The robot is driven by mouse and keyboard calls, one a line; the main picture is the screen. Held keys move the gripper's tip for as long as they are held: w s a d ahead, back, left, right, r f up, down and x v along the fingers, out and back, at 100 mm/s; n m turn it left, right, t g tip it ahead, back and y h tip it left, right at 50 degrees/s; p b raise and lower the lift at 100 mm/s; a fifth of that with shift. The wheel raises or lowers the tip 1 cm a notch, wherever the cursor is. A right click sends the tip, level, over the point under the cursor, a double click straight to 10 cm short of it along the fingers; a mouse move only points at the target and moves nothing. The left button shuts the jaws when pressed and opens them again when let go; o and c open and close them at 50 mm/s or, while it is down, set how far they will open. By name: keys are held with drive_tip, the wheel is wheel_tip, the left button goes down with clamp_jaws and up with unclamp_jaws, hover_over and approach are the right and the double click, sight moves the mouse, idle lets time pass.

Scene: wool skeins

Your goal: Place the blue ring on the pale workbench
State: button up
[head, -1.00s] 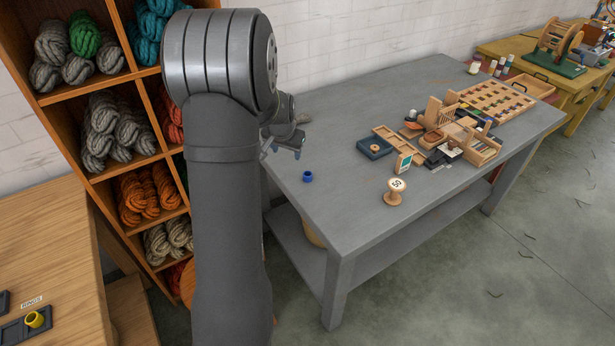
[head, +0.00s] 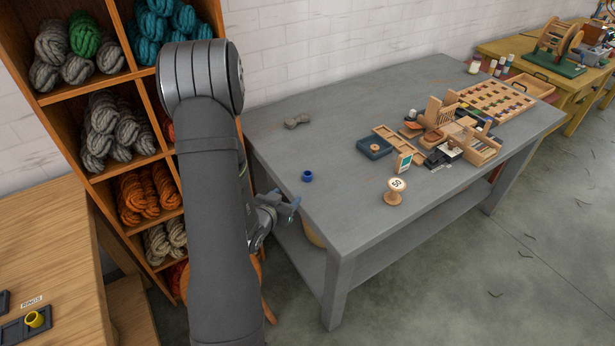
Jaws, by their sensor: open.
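The blue ring (head: 307,176) stands on the grey table (head: 345,215) near its left edge. My gripper (head: 291,207) is open and empty, just off the left edge of the grey table, below and left of the ring in the picture. It is apart from the ring. A pale wooden workbench (head: 50,235) is at the lower left, with a dark tray (head: 14,331) holding a yellow ring (head: 34,319) and a small label behind it.
A wooden shelf (head: 90,178) of wool skeins stands behind my arm. A grey skein (head: 297,121) lies on the grey table behind the ring. A round-topped wooden stand (head: 396,191) and wooden boxes are further right. Most of the pale workbench's visible top is bare.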

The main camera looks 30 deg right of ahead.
approach(309, 172)
drive_tip(key=d+f, duration=0.1)
drive_tip(key=w+d+f, duration=0.1)
drive_tip(key=shift+w+d+f, duration=0.15)
drive_tip(key=shift+d+f, duration=0.1)
drive_tip(key=shift+d, duration=0.05)
drive_tip(key=shift+w+r+x, duration=0.1)
drive_tip(key=shift+r+x, duration=0.05)
drive_tip(key=shift+x, duration=0.7)
drive_tip(key=shift+w+r+x, duration=0.1)
drive_tip(key=shift+r+x, duration=0.1)
drive_tip(key=shift+x, duration=0.7)
drive_tip(key=shift+w+r+x, duration=0.1)
drive_tip(key=shift+r+x, duration=0.05)
drive_tip(key=shift+x, duration=0.7)
drive_tip(key=shift+s, duration=0.1)
drive_tip(key=c, duration=1.1)
